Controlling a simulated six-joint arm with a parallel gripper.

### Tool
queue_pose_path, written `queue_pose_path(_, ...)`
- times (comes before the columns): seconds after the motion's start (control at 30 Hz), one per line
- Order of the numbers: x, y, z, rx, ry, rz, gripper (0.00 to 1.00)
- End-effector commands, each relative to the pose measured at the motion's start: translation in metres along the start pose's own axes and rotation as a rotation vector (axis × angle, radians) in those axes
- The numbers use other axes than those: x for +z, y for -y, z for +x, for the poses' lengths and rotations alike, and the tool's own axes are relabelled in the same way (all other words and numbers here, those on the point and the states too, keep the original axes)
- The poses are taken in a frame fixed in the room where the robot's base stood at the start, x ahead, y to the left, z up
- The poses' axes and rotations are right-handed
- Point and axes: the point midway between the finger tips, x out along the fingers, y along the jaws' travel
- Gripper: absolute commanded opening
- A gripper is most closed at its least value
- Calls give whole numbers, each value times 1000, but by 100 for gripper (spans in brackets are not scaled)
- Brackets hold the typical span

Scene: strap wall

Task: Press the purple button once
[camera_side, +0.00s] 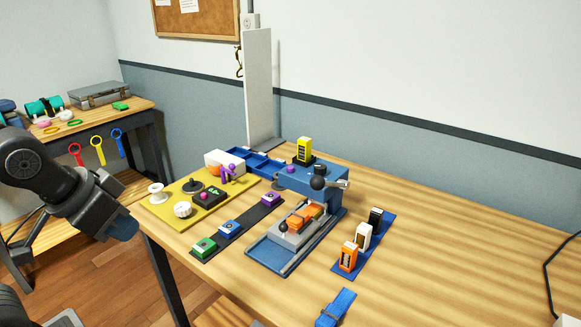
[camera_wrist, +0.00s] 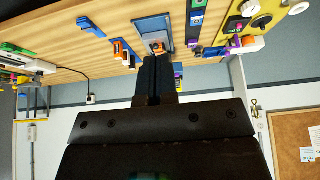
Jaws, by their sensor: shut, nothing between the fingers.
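The purple button box (camera_side: 270,198) sits at the far right end of a dark strip (camera_side: 250,216) on the table. A blue button box (camera_side: 230,227) and a green one (camera_side: 204,246) stand on the same strip. My gripper (camera_side: 122,228) is off the table's left edge in the side view, well apart from the strip. In the wrist view my gripper (camera_wrist: 158,62) has its two dark fingers together, with nothing between them.
A yellow board (camera_side: 157,211) with knobs and a purple lever (camera_side: 229,171) lies behind the strip. A blue press-like machine (camera_side: 312,180) stands to the right. A blue mat (camera_side: 345,268) holds several small boxes. The table's right side is clear.

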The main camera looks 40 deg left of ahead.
Motion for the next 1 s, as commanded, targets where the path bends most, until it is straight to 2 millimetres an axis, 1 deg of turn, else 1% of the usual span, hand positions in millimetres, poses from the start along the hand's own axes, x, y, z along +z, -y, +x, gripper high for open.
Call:
queue_pose_path(0.6, 0, 0, 0, 0, 0, 0, 0)
queue_pose_path(0.7, -4, 0, 0, 2, -1, -3, 0)
queue_pose_path(0.77, -10, -1, -1, 7, -3, -9, 0)
queue_pose_path(0.87, -33, -3, -3, 23, -11, -31, 0)
queue_pose_path(0.97, -67, -6, -3, 48, -23, -66, 0)
queue_pose_path(1.0, -84, -6, -2, 60, -29, -81, 0)
